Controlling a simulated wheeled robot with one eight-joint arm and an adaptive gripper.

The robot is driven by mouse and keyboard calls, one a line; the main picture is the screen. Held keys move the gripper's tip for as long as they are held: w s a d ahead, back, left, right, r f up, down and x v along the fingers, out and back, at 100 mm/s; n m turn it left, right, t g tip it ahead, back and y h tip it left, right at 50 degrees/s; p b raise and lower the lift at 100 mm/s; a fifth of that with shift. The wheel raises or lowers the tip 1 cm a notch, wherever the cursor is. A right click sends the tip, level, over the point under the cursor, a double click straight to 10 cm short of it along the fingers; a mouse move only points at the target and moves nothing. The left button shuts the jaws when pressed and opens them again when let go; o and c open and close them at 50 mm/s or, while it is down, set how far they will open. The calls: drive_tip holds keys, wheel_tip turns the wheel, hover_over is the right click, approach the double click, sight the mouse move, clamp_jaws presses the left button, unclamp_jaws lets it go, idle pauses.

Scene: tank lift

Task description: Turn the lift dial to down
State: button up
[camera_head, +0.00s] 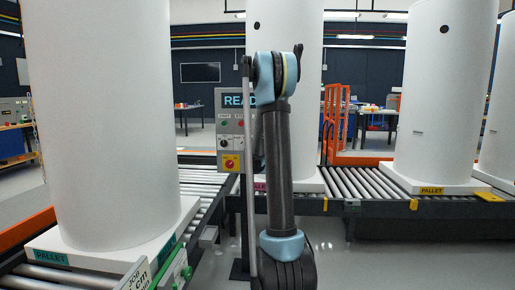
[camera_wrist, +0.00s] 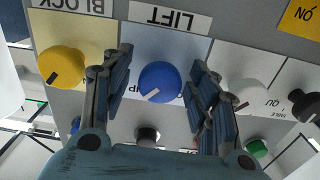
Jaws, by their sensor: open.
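The lift dial is a round blue knob (camera_wrist: 159,82) on a blue patch of the control panel, beside the upside-down LIFT label (camera_wrist: 170,18) in the wrist view. Its white mark points to the lower left of the picture. My gripper (camera_wrist: 162,70) is open, with one finger on each side of the blue knob. I cannot tell whether either finger touches it. The fingers cover part of the lettering around the dial. In the head view the control panel (camera_head: 230,128) is partly behind my arm, and the gripper and blue knob are hidden.
A yellow knob (camera_wrist: 61,65) under an upside-down BLOCK label sits left of the lift dial. A white knob (camera_wrist: 250,95), a black knob (camera_wrist: 303,105) and a green button (camera_wrist: 256,149) lie to the right. White tanks (camera_head: 105,120) stand on roller conveyors (camera_head: 345,183).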

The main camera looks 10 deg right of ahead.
drive_tip(key=c, duration=1.1)
drive_tip(key=shift+n, duration=0.4)
drive_tip(key=n, duration=0.7)
drive_tip(key=shift+w+a, duration=0.1)
drive_tip(key=n, duration=0.5)
drive_tip(key=shift+a+n, duration=0.15)
drive_tip(key=shift+n, duration=1.45)
